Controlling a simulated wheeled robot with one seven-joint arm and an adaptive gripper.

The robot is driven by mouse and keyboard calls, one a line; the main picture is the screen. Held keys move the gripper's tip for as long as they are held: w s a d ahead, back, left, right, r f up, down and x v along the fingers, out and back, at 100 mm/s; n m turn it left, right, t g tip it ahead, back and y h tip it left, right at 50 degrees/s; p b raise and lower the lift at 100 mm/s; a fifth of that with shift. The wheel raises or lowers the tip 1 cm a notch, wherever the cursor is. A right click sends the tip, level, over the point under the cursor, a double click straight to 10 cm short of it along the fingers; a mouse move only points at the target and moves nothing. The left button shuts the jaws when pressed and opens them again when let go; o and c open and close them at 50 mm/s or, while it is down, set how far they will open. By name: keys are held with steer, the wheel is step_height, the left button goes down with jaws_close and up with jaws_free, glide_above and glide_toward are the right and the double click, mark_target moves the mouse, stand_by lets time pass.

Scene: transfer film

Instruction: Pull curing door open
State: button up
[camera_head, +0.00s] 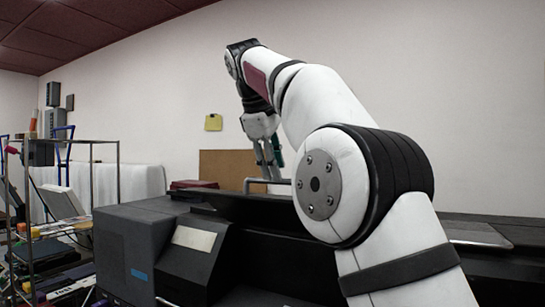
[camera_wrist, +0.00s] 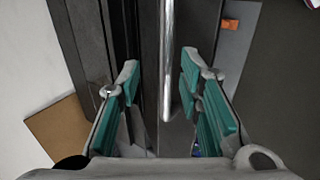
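My gripper (camera_head: 270,165) points down at the back edge of a long dark machine. In the wrist view its teal-padded fingers (camera_wrist: 160,80) are apart, with a gap on both sides of a shiny metal bar handle (camera_wrist: 167,50). The bar lies between the fingers in that picture, nearer the right one, and no finger is seen closed on it. In the head view the handle (camera_head: 256,180) shows as a thin grey rail beside the fingertips. The dark panel (camera_wrist: 147,40) by the bar looks like the curing door; its outline is unclear and my arm covers part of the machine.
A grey boxy unit (camera_head: 127,250) stands at the machine's front left. A brown board (camera_head: 226,165) leans at the wall behind the gripper. A cluttered wire rack (camera_head: 50,230) stands far left. An orange label (camera_wrist: 231,24) is right of the bar.

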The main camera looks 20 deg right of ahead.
steer(key=shift+v, duration=1.4)
steer(key=shift+s, duration=0.1)
